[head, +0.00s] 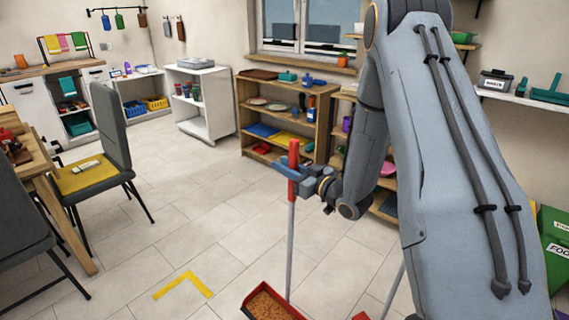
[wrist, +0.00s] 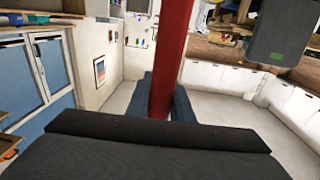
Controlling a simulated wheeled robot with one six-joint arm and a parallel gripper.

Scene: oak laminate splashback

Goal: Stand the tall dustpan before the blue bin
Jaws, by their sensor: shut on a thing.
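The tall dustpan has a red grip (wrist: 174,50) on a long grey stick and a red pan (head: 253,315) holding brown crumbs. In the head view it hangs or stands upright, with the pan at the bottom edge; whether it touches the floor I cannot tell. In the wrist view the grip passes between the two dark blue fingers (wrist: 164,104).
A yellow corner mark (head: 184,285) lies on the tiled floor left of the pan. A grey chair with a yellow seat (head: 92,176) and a table stand at left. A wooden shelf (head: 290,119) and a white trolley (head: 201,101) stand behind. The middle floor is clear.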

